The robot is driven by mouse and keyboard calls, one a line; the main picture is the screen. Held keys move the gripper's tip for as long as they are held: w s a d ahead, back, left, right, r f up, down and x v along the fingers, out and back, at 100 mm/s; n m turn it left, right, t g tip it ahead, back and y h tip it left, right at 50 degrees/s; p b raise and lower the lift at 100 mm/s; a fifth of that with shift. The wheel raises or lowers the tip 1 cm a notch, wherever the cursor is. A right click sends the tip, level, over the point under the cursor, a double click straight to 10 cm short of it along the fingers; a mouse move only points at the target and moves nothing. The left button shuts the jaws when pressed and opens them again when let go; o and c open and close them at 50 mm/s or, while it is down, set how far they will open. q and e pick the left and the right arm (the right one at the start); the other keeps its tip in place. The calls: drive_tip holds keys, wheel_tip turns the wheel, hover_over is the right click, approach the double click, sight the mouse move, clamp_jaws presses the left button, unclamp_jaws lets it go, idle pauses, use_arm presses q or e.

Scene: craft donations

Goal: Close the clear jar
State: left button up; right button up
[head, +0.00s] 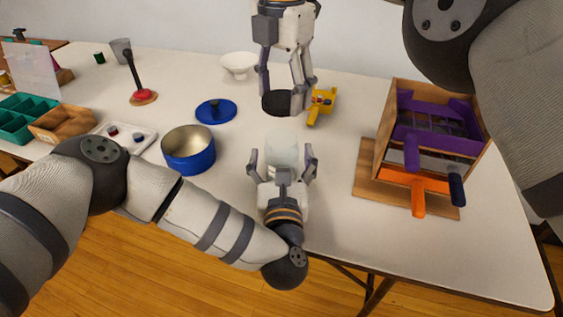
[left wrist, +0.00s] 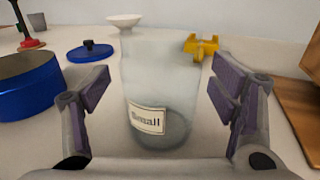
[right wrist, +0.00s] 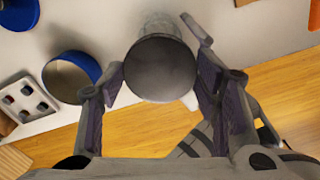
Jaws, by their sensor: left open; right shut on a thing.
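The clear jar (head: 283,148) stands upright on the table, with a label reading "Small" in the left wrist view (left wrist: 160,95). My left gripper (head: 283,165) is open, its fingers on either side of the jar, apart from it in the left wrist view. A dark round lid (head: 277,103) is held above the jar by my right gripper (head: 283,95), which is shut on it. In the right wrist view the lid (right wrist: 160,68) sits between the fingertips and hides much of the jar. The jar's rim is hard to make out.
A blue pot (head: 189,155) and its blue lid (head: 215,111) stand left of the jar. A yellow object (head: 321,104) lies behind right. A wooden rack (head: 384,135) with colored handles is at right. A white bowl (head: 239,65) is at the back.

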use_arm(q)
drive_tip(key=shift+w, duration=1.1)
drive_tip(key=c, duration=1.8)
use_arm(e)
drive_tip(key=shift+f, duration=2.5)
drive_tip(key=shift+f, duration=0.1)
drive_tip(key=shift+f, duration=0.8)
use_arm(q)
clamp_jaws()
use_arm(e)
drive_tip(key=shift+f, duration=0.55)
